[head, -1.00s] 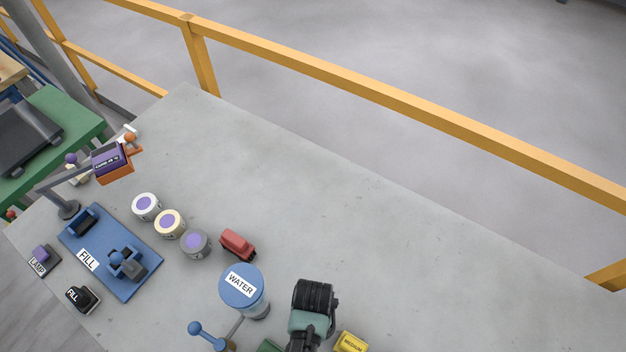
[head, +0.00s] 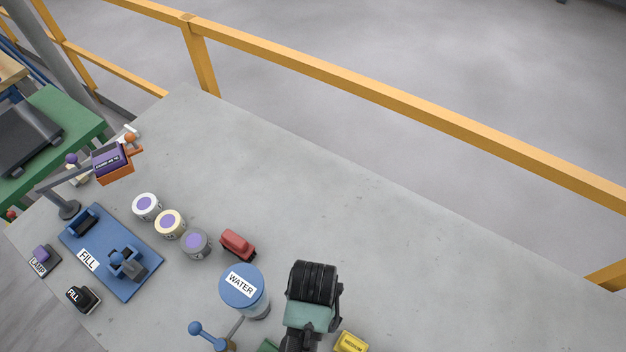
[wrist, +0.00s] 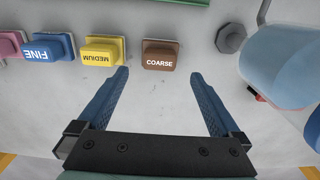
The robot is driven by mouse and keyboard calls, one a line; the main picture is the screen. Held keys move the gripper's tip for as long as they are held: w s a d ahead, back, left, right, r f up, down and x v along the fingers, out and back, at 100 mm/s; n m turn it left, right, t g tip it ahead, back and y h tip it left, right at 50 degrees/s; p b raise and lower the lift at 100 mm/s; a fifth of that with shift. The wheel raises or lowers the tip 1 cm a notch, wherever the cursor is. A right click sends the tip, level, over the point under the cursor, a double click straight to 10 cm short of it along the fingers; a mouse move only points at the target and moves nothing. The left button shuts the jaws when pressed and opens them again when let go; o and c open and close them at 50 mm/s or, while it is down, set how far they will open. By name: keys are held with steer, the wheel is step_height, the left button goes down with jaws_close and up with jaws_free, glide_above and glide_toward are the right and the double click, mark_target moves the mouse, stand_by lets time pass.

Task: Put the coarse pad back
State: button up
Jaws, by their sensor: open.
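The coarse pad (wrist: 160,56), a brown block with a white COARSE label, sits on the slab in the wrist view, upper middle. My gripper (wrist: 160,75) is open, with a blue finger on each side and empty space between. The pad lies just beyond the fingertips, roughly centred between them, and I see no contact. The fingers and the coarse pad are hidden there.
Left of the coarse pad are a yellow MEDIUM pad (wrist: 103,52), a blue FINE pad (wrist: 47,46) and a pink block (wrist: 9,44). A blue WATER container (head: 243,287) stands close beside my arm. A red block (head: 237,243) lies behind it. The slab's right side is clear.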

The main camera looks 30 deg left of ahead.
steer(key=shift+r, duration=1.5)
steer(key=w+a+r+t+y, duration=0.2)
steer(key=w+r+t, duration=0.7)
steer(key=w+r, duration=0.9)
steer(key=w+d+r+t, duration=0.2)
steer(key=w+r+t, duration=0.1)
steer(key=r, duration=0.5)
steer(key=w+d+r+t, duration=0.1)
steer(key=w+r+t, duration=0.15)
steer(key=r, duration=0.65)
steer(key=s+d+r+t, duration=0.1)
steer(key=d+r+t, duration=0.15)
steer(key=r, duration=0.55)
steer(key=d+r+t, duration=0.2)
steer(key=r+t, duration=0.1)
steer(key=r, duration=0.5)
steer(key=s+d+r+t+h, duration=0.1)
steer(key=s+d+r+t, duration=0.1)
steer(key=s+r, duration=0.4)
steer(key=s+d+r+t+h, duration=0.1)
steer(key=s+r+t, duration=0.4)
steer(key=r, duration=0.7)
steer(key=shift+s+d+r, duration=0.35)
steer(key=shift+d+r, duration=0.05)
steer(key=shift+d, duration=0.2)
